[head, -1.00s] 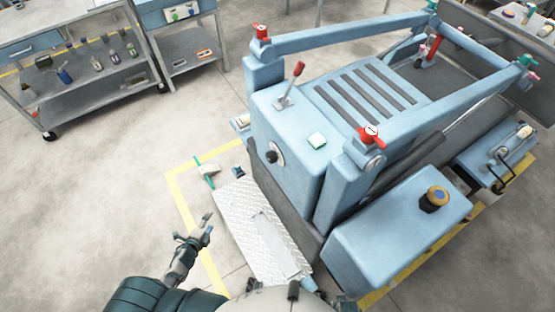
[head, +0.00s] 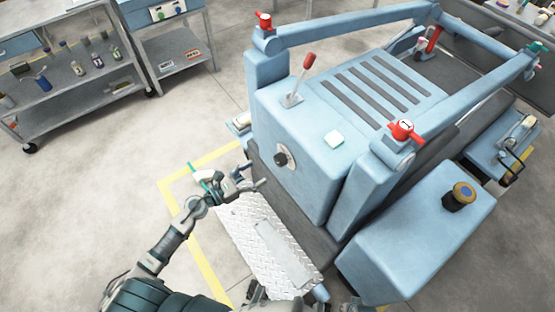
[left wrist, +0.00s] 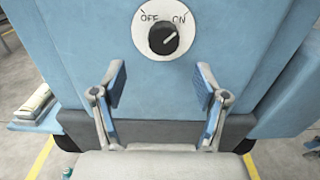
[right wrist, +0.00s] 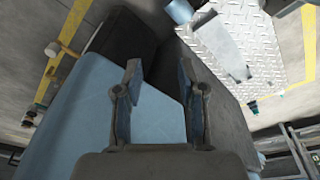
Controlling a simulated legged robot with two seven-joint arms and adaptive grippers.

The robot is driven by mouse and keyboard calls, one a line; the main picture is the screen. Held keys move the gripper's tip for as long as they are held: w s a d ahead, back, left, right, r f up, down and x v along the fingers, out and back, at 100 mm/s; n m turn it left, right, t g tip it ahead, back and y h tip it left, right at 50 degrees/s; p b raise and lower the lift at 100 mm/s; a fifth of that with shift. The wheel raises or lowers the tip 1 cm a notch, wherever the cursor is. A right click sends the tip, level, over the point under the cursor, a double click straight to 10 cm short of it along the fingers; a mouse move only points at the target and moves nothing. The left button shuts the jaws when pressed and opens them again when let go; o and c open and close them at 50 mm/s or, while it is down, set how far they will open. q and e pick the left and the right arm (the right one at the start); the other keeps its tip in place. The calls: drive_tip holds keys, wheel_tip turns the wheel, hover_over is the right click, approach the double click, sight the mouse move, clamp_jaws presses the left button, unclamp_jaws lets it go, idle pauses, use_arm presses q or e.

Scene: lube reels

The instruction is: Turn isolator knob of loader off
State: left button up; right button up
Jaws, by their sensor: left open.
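The isolator knob (head: 281,159) is a black round knob on a white disc on the near face of the blue loader (head: 318,130). In the left wrist view the knob (left wrist: 163,38) sits between the words OFF and ON, and its white mark points up and right toward ON. My left gripper (head: 248,182) is a little left of and below the knob, apart from it. In the left wrist view its two fingers (left wrist: 160,82) are spread and empty, with the knob beyond them. My right gripper (right wrist: 158,75) is spread and empty over blue and dark loader bodywork.
A metal tread-plate step (head: 265,245) lies below the knob. A shelf cart (head: 85,80) stands back left, with clear floor between.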

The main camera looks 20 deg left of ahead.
sight(277, 162)
use_arm(q)
drive_tip(key=x, duration=0.4)
drive_tip(key=shift+w+a+r+p, duration=0.1)
drive_tip(key=shift+a+r+p, duration=0.1)
drive_tip(key=shift+p, duration=0.15)
drive_tip(key=w+d, duration=0.4)
drive_tip(key=d, duration=0.1)
drive_tip(key=shift+d+f+p, duration=0.1)
drive_tip(key=shift+p, duration=0.2)
drive_tip(key=shift+a+f, duration=0.1)
drive_tip(key=shift+a, duration=0.65)
drive_tip(key=c, duration=0.3)
drive_tip(key=shift+a, duration=0.15)
drive_tip(key=c, duration=0.5)
drive_tip(key=shift+s, duration=0.1)
drive_tip(key=c, duration=0.4)
drive_tip(key=shift+o, duration=0.2)
drive_tip(key=shift+d, duration=0.45)
use_arm(e)
drive_tip(key=f, duration=0.3)
drive_tip(key=s+f, duration=0.1)
drive_tip(key=shift+d+f, duration=0.25)
drive_tip(key=shift+d, duration=0.05)
